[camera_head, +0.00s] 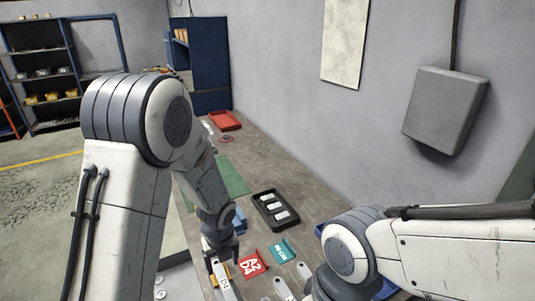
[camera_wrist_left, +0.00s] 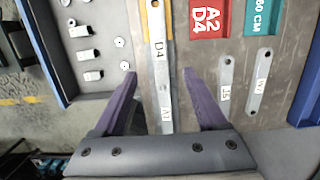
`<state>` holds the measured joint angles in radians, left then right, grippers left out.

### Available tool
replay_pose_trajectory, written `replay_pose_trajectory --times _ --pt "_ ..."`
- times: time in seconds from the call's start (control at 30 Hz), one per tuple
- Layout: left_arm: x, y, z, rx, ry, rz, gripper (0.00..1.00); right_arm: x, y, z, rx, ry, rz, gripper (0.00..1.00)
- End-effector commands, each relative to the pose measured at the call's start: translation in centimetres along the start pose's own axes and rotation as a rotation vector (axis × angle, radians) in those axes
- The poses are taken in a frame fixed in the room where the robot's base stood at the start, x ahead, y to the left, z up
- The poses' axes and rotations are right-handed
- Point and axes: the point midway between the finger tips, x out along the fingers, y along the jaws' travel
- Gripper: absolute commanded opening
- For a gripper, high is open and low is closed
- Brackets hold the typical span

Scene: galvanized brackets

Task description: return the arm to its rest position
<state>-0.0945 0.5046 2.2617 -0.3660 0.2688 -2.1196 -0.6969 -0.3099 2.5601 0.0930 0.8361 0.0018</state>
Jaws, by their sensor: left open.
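My left gripper (camera_head: 219,250) hangs over the near part of the workbench (camera_head: 300,190). In the left wrist view its two purple fingers (camera_wrist_left: 160,75) are spread apart. A flat galvanized bracket (camera_wrist_left: 158,75) with D4 lettering shows between them, apart from both fingers; it also shows below the gripper in the head view (camera_head: 224,283). Two shorter labelled metal strips (camera_wrist_left: 225,85) (camera_wrist_left: 260,85) lie to its right. My right arm (camera_head: 345,250) enters the head view from the right; its gripper is out of view.
A red A2 D4 sign (camera_head: 252,265) and a teal sign (camera_head: 282,252) lie near the gripper. A black tray (camera_head: 258,212) holds white-labelled pieces. A red tray (camera_head: 225,120) and green mat (camera_head: 232,172) are farther back. A grey wall box (camera_head: 445,108) is at right.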

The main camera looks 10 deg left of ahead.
Motion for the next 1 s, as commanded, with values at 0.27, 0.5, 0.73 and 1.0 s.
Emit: replay_pose_trajectory --times 0.27,0.5,0.73,1.0 --pt "-5.1 -2.2 -5.2 -0.508 0.01 -0.016 0.74 1.6 0.1 0.1 0.0 0.0 0.0 0.45" --pt "-10.3 -2.1 -13.3 -1.166 0.088 -0.003 0.74 3.2 0.2 0.2 0.0 0.0 0.0 0.45" --pt "-13.4 0.0 -20.2 -1.686 0.177 0.078 0.74 4.4 0.3 0.2 -0.001 0.0 0.0 0.45" --pt "-14.5 1.5 -23.2 -1.919 0.208 0.149 0.74 4.7 0.3 0.2 -0.001 0.0 0.0 0.45"
